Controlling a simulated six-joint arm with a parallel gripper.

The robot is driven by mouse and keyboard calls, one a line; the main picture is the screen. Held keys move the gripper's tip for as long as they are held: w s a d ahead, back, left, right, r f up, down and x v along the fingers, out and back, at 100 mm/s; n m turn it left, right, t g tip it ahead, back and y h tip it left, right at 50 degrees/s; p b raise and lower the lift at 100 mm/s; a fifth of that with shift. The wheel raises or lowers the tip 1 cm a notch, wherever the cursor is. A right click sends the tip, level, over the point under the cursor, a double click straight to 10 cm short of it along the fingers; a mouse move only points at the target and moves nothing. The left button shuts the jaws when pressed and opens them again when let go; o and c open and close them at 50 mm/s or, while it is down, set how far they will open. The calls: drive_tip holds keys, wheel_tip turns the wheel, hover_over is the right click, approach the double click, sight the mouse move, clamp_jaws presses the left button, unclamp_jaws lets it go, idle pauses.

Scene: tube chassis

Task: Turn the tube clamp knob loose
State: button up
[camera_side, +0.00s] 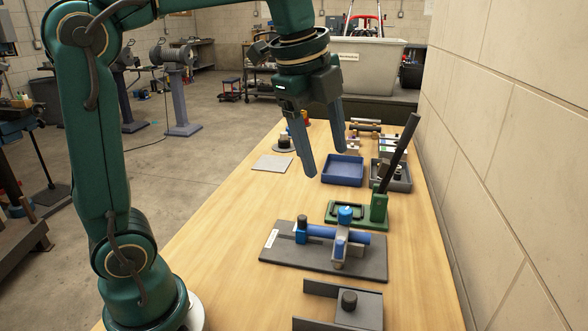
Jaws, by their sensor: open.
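The tube chassis is a dark grey base plate (283,252) on the wooden bench, with a blue tube (322,231) lying across it. A grey upright clamp (340,246) stands around or against the tube; I cannot tell which. A black cap or knob (302,220) tops a blue piece at the tube's left end. My gripper (327,163) points down, open and empty, in the air behind the chassis in this view. It is apart from the knob, and its fingers are spread.
A green fixture (377,208) with a tall black lever (399,152) stands just behind the chassis. A blue tray (343,170) and a grey tray (404,182) lie farther back. A grey bracket with a black knob (348,300) is in front. A wall borders the right; bare bench (225,235) lies left.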

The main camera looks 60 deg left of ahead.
drive_tip(key=w+a+f+m+g, duration=0.25)
drive_tip(key=w+f+m, duration=0.2)
drive_tip(key=w, duration=0.35)
hover_over(346, 211)
drive_tip(key=shift+n+g, duration=0.35)
wheel_tip(346, 211, down, 6)
drive_tip(key=shift+w+f, duration=0.1)
drive_tip(key=shift+f, duration=0.1)
drive_tip(key=shift+a+f, duration=0.1)
drive_tip(key=shift+f, duration=2.75)
clamp_jaws()
